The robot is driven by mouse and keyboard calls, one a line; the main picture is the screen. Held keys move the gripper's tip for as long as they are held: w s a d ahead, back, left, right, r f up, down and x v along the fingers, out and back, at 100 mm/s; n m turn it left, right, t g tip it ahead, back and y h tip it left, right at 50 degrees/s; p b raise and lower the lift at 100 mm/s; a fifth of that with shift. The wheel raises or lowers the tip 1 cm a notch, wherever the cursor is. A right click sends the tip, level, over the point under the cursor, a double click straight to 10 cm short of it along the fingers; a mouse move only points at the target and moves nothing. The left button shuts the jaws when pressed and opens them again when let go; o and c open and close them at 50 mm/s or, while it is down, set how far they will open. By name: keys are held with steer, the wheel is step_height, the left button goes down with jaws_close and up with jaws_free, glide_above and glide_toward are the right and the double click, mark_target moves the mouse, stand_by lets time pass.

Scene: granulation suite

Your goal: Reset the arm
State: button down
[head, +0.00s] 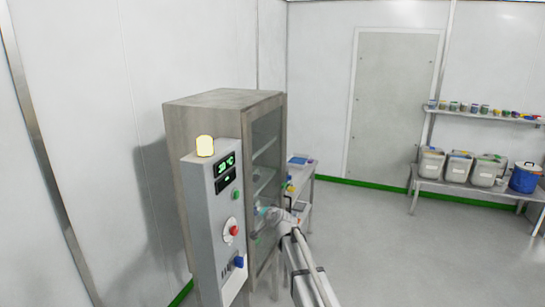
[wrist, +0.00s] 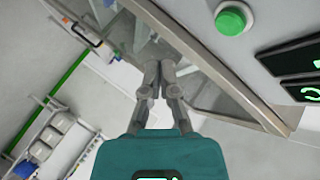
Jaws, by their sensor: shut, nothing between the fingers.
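My gripper (wrist: 159,68) shows in the wrist view with its two grey fingers together, shut and empty, in front of its teal body. The fingertips point toward the grey metal frame of the cabinet (wrist: 193,52); I cannot tell whether they touch it. In the head view my arm reaches from the bottom centre up to the front of the grey cabinet (head: 210,120) with a glass door. The gripper itself is small and hard to make out there, partly hidden behind the control panel (head: 208,200).
A small table (head: 302,170) stands behind the cabinet. A bench with bins (head: 455,187) is at the right. The floor between is clear.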

steer(key=s+d+f+n+g+h+b, duration=0.1)
steer(key=s+d+f+g, duration=0.3)
steer(key=s, duration=0.8)
steer(key=s+d+f+n+g+h+b, duration=0.2)
steer(key=s+d+f, duration=0.6)
steer(key=s+d, duration=0.4)
steer(key=s+d+f+n+g+h+b, duration=0.2)
steer(key=s+d+f+g, duration=0.4)
steer(key=s, duration=0.7)
steer(key=shift+s+d+f+h+b, duration=0.15)
steer(key=shift+d+f+h+b, duration=0.4)
steer(key=shift+d+h+b, duration=0.35)
steer(key=w+a+r+m+t+y+p, duration=0.2)
steer(key=w+a+r+t, duration=0.2)
steer(key=w, duration=0.9)
steer(key=w+a+r+m+t+y+p, duration=0.2)
steer(key=w+a+r+t, duration=0.3)
steer(key=w+a+r, duration=0.5)
steer(key=w+a+r+m+t+y+p, duration=0.2)
steer(key=w+a+r, duration=0.6)
steer(key=w, duration=0.8)
steer(key=shift+a+m+t+y+p, duration=0.15)
steer(key=shift+m+t+y+p, duration=0.25)
steer(key=shift+t+p, duration=0.75)
steer(key=shift+a, duration=0.1)
